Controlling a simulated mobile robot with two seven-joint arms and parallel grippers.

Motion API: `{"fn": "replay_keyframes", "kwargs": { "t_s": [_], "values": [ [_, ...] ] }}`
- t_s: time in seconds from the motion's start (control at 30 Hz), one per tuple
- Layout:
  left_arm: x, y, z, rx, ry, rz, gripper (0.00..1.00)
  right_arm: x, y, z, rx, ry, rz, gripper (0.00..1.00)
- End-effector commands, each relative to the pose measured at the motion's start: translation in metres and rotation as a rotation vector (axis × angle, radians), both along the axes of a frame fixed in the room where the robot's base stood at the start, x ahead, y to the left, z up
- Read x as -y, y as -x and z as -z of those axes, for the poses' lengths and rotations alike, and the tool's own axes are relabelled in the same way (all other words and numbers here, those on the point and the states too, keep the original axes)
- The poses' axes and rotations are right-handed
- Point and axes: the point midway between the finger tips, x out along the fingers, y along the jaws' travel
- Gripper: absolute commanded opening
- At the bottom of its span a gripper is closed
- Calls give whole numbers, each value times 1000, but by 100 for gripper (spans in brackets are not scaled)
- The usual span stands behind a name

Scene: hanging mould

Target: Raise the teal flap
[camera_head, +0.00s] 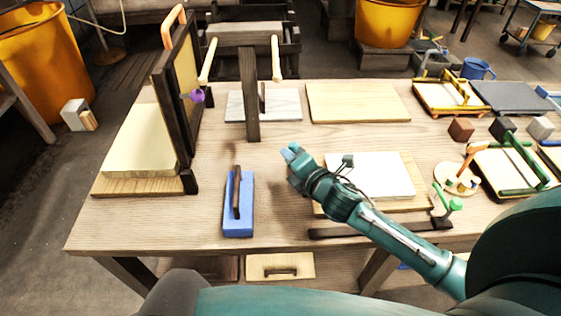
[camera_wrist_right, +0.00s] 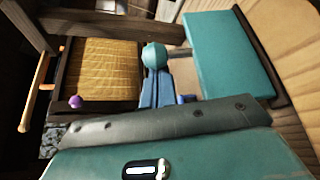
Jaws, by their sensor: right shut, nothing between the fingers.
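In the right wrist view a flat teal panel (camera_wrist_right: 228,52), which looks like the flap, lies beside a tan mesh panel (camera_wrist_right: 100,72); both have dark wooden edges. A round teal knob (camera_wrist_right: 153,55) shows just beyond my fingertips. In the head view the dark upright frame (camera_head: 178,120) stands nearly edge-on at the left of the table, and I cannot make out the teal panel there. My right gripper (camera_head: 291,152) is shut and empty above the middle of the table, well right of the frame. Its fingers also show in the wrist view (camera_wrist_right: 166,92). My left gripper is not in view.
A purple knob (camera_head: 197,95) sticks out from the frame. A post (camera_head: 250,95) with pale pegs stands behind. A blue block with a dark handle (camera_head: 246,220) lies between frame and gripper. A white sheet (camera_head: 385,175) lies beneath my right forearm. Bare table (camera_head: 215,150) separates them.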

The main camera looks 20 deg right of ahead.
Motion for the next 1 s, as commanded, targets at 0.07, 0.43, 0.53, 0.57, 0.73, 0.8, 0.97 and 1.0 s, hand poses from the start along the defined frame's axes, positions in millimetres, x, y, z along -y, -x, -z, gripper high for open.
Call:
{"fn": "replay_keyframes", "kwargs": {
  "t_s": [0.07,0.43,0.53,0.57,0.73,0.8,0.97,1.0],
  "values": [
    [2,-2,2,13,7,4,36,7,2,2,15,-59,2,0],
    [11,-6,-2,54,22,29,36,25,8,-6,74,-260,1,0],
    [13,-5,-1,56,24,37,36,28,8,-7,82,-287,1,0],
    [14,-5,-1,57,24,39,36,29,8,-7,84,-294,1,0],
    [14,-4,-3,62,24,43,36,31,9,-8,89,-312,1,0],
    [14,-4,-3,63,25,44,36,31,9,-9,90,-315,2,0],
    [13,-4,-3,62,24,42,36,32,9,-9,91,-315,2,0],
    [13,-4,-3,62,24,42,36,32,9,-9,90,-313,3,0]
  ]
}}
